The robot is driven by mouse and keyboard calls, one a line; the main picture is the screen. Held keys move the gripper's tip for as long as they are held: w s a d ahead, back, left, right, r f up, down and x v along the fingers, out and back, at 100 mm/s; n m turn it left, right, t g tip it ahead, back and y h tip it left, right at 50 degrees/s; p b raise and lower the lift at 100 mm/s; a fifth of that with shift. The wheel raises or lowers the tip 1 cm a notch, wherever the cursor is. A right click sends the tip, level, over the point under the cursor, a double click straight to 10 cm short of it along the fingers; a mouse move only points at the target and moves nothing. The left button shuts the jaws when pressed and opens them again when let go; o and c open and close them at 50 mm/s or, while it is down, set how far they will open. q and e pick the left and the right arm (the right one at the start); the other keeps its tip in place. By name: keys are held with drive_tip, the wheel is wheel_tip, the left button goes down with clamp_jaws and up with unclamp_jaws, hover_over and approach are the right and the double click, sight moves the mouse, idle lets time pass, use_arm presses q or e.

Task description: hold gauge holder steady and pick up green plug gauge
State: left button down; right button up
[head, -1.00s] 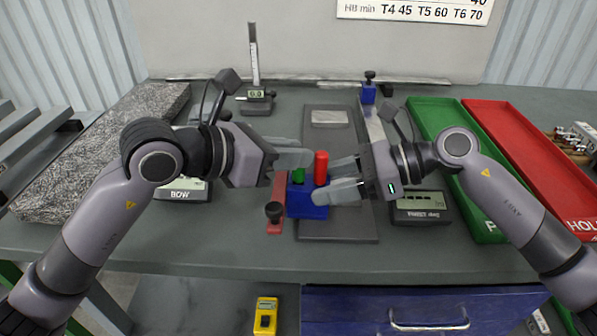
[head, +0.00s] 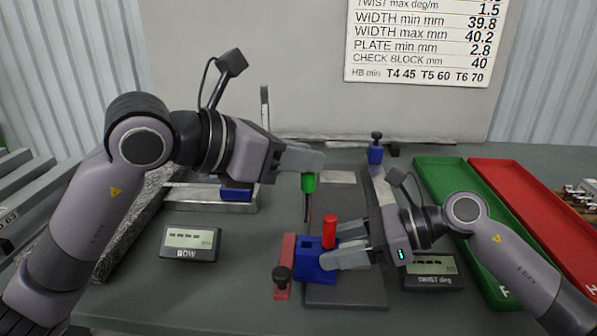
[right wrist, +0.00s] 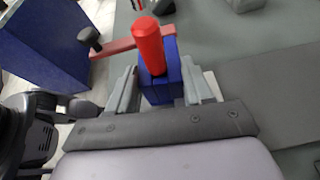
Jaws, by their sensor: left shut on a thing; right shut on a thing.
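The green plug gauge (head: 308,183) is in my left gripper (head: 306,164), which is shut on its green handle. Its dark pin hangs down above the gauge holder, apart from it as far as I can tell. The gauge holder (head: 311,269) is a blue block on the table, and a red plug gauge (head: 330,229) stands upright in it. My right gripper (head: 345,258) is shut on the holder. In the right wrist view, the fingers lie on both sides of the blue holder (right wrist: 158,88), with the red plug gauge (right wrist: 148,45) rising from it.
A red bar with a black knob (head: 283,277) is left of the holder. The BOW readout (head: 190,243) stands at left, and the TWIST readout (head: 433,272) at right. Green (head: 428,177) and red (head: 487,177) trays lie at right. A grey plate (head: 345,292) lies around the holder.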

drive_tip(key=o, duration=1.2)
drive_tip(key=shift+d, duration=0.1)
